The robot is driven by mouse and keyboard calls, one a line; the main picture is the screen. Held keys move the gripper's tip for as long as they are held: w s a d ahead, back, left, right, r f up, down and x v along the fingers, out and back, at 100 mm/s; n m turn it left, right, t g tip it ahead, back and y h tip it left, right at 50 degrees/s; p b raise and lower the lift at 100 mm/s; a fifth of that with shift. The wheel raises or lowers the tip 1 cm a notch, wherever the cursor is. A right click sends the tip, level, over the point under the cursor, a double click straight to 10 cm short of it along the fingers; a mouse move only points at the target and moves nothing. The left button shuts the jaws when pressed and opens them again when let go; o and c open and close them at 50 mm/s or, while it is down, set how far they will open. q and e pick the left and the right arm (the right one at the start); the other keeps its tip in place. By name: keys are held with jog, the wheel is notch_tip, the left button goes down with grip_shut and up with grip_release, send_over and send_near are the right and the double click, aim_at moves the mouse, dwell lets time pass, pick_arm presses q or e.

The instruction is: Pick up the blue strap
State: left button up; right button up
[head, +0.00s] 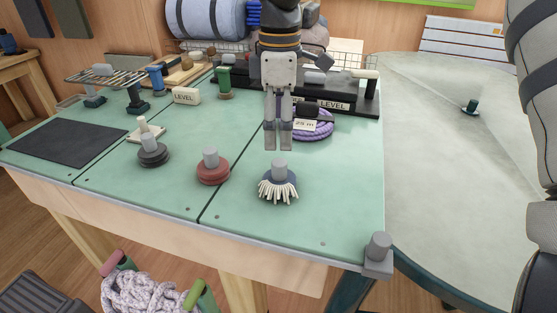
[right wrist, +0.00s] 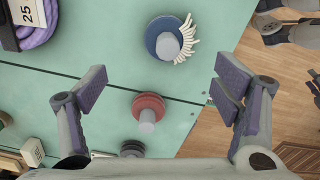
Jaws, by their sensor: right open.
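No strap is clearly recognisable in these views. A bright blue piece (head: 253,13) shows at the back in the head view, beside the blue-grey roll (head: 200,18), partly cut off and hidden by my arm; I cannot tell if it is the blue strap. My right gripper (head: 278,142) points down above the green table, behind a round blue brush with white bristles (head: 279,182). In the right wrist view its fingers (right wrist: 165,95) are wide apart with nothing between them touching. My left gripper is not in view.
On the green table (head: 330,205) stand a red knob (head: 213,168), a dark knob (head: 152,154) and a purple rope coil (head: 318,125) with a tag. A black stand (head: 365,100) and a wire basket are behind.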

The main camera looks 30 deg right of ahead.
aim_at(279, 161)
jog(key=f, duration=0.8)
jog(key=s+f, duration=0.1)
jog(key=f, duration=0.3)
jog(key=shift+a+b, duration=0.25)
jog(key=shift+b, duration=0.05)
jog(key=shift+r, duration=0.1)
jog(key=c, duration=1.5)
jog(key=shift+w+r, duration=0.1)
jog(key=shift+r, duration=1.45)
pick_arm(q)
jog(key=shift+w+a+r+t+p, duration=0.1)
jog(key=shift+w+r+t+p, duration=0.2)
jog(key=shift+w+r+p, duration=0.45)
pick_arm(e)
jog(key=s+a+r, duration=0.2)
jog(key=a+r, duration=0.1)
jog(key=a, duration=0.1)
jog(key=s+a+r, duration=0.2)
jog(key=a+r, duration=0.1)
jog(key=a, duration=0.1)
jog(key=s+a+r, duration=0.2)
jog(key=a+r, duration=0.2)
jog(key=shift+s+a, duration=0.2)
jog(key=shift+a, duration=0.1)
